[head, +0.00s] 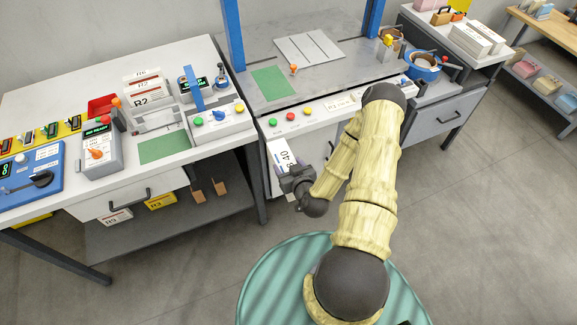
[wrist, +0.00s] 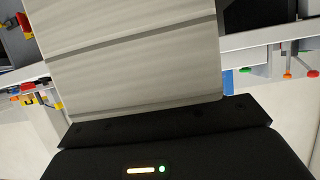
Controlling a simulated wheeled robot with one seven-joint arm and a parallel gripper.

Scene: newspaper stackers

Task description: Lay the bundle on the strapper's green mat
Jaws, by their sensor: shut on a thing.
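My gripper (head: 297,181) is shut on a pale bundle (head: 283,156) whose side reads "40". The bundle is held in front of the middle bench's front panel, below its buttons. In the wrist view the bundle (wrist: 130,55) fills the upper middle, with dark lines across it, above the black gripper edge (wrist: 170,122). One green mat (head: 273,83) lies on the middle bench between tall blue posts. Another green mat (head: 163,147) lies on the left bench, beside a small machine with a blue arch (head: 193,90). I cannot tell which is the strapper's.
The left bench holds a grey control box (head: 101,155), a blue device (head: 30,181) and labelled stacks (head: 142,89). A blue tape roll (head: 424,62) stands right.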

